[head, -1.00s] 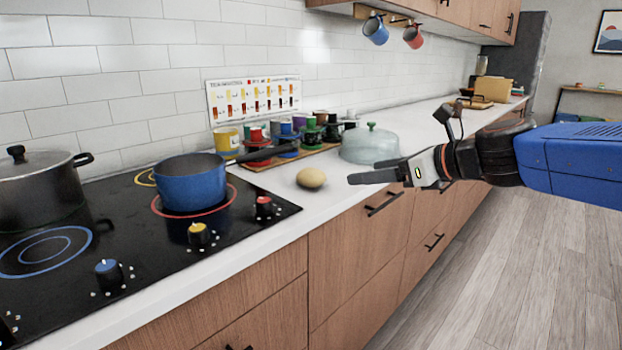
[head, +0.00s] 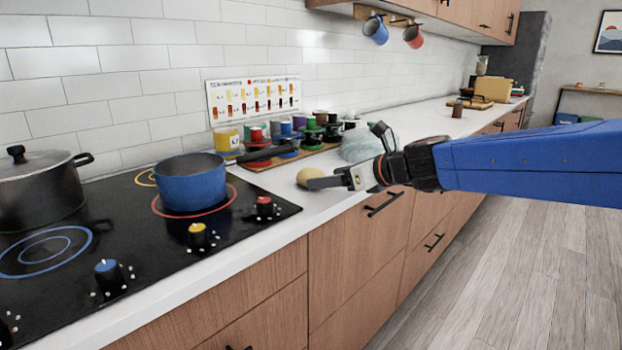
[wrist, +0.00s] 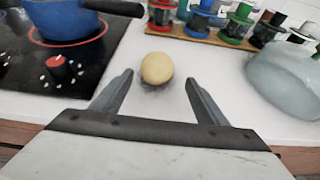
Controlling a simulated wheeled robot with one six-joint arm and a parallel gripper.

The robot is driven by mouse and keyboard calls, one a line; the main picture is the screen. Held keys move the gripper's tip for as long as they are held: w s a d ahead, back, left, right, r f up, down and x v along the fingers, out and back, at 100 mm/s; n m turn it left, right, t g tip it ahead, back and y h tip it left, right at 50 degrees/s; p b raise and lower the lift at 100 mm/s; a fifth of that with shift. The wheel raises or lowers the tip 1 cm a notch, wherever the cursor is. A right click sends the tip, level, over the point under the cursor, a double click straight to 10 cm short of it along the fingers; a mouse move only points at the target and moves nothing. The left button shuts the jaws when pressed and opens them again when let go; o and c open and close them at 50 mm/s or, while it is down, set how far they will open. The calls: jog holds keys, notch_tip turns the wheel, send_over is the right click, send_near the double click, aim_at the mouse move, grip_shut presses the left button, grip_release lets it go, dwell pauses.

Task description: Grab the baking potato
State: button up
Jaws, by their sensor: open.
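The baking potato (head: 304,176) is a pale yellow-brown oval on the white counter, right of the cooktop. In the head view my gripper (head: 318,183) partly covers it. In the wrist view the potato (wrist: 157,68) lies just beyond the fingertips, centred between them. My gripper (wrist: 160,78) is open and empty, its two dark fingers pointing at the potato. The fingers appear apart from the potato; whether a tip touches it in the head view I cannot tell.
A blue pot (head: 191,184) stands on the black cooktop (head: 125,235) at left. Bare counter surrounds the potato.

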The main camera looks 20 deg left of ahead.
aim_at(323, 175)
jog(key=x, duration=0.4)
jog(key=shift+a+r, duration=0.1)
jog(key=shift+a, duration=0.45)
jog(key=c, duration=1.2)
jog(key=shift+c, duration=0.3)
jog(key=shift+r, duration=0.1)
